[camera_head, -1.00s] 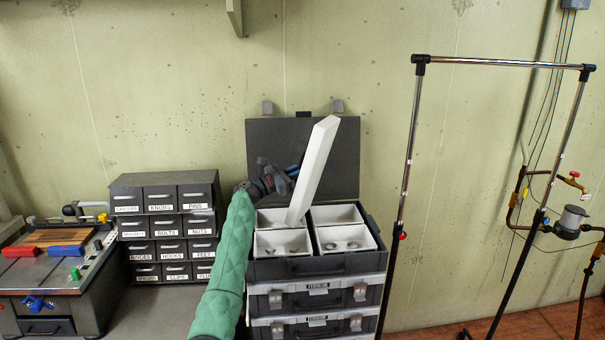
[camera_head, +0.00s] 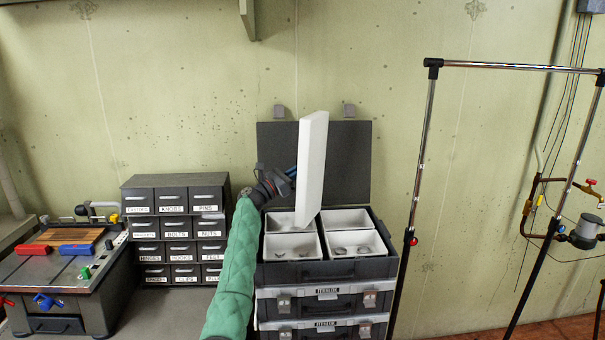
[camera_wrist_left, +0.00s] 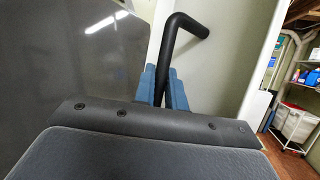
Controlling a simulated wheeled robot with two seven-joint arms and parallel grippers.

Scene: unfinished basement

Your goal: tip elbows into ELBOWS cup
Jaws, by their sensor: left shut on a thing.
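My left gripper (camera_head: 284,178) is shut on a black bent handle (camera_wrist_left: 172,50), with its blue fingertips on either side of the bar in the left wrist view (camera_wrist_left: 163,88). The handle meets a white flat-sided piece (camera_head: 312,165), which stands almost upright, edge on, above the open case (camera_head: 330,270). Its lower end overlaps the white cups in the picture; I cannot tell if it touches them. The front left cup (camera_head: 290,254) and front right cup (camera_head: 352,258) hold small metallic pieces. No ELBOWS label is readable. My right gripper is not in view.
The case's dark lid (camera_head: 345,185) stands open behind. More closed cases (camera_head: 325,305) are stacked beneath. A labelled drawer cabinet (camera_head: 178,235) and a tool bench (camera_head: 60,265) stand to the left. A metal rack (camera_head: 425,150) stands close on the right.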

